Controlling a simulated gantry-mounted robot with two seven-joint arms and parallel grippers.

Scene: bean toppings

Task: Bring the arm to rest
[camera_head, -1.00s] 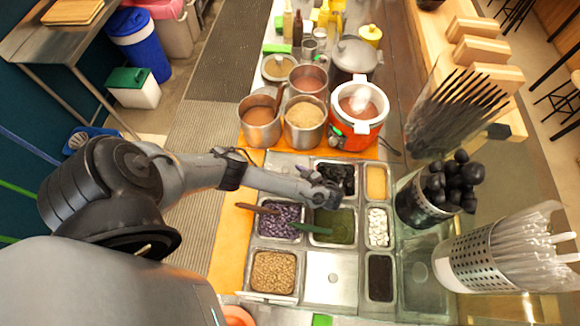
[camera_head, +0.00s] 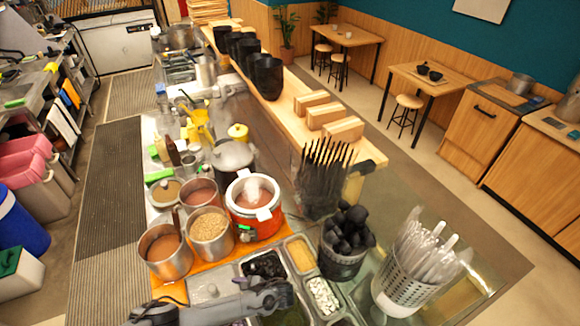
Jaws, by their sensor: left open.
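My left gripper (camera_head: 284,296) shows at the bottom of the head view, with the arm coming in from the lower left. It is over the topping trays, with nothing visible between its fingers. A tray of black topping (camera_head: 264,265) lies just beyond it, and a tray of white pieces (camera_head: 323,296) lies to its right. A dark green topping (camera_head: 285,316) is partly hidden below the gripper. My right gripper is not in view.
Steel pots (camera_head: 165,252) and an orange-red cooker (camera_head: 255,207) stand behind the trays. A black container (camera_head: 342,262) and a perforated steel holder with wrapped utensils (camera_head: 403,287) stand to the right. Black cups (camera_head: 266,77) line the wooden ledge.

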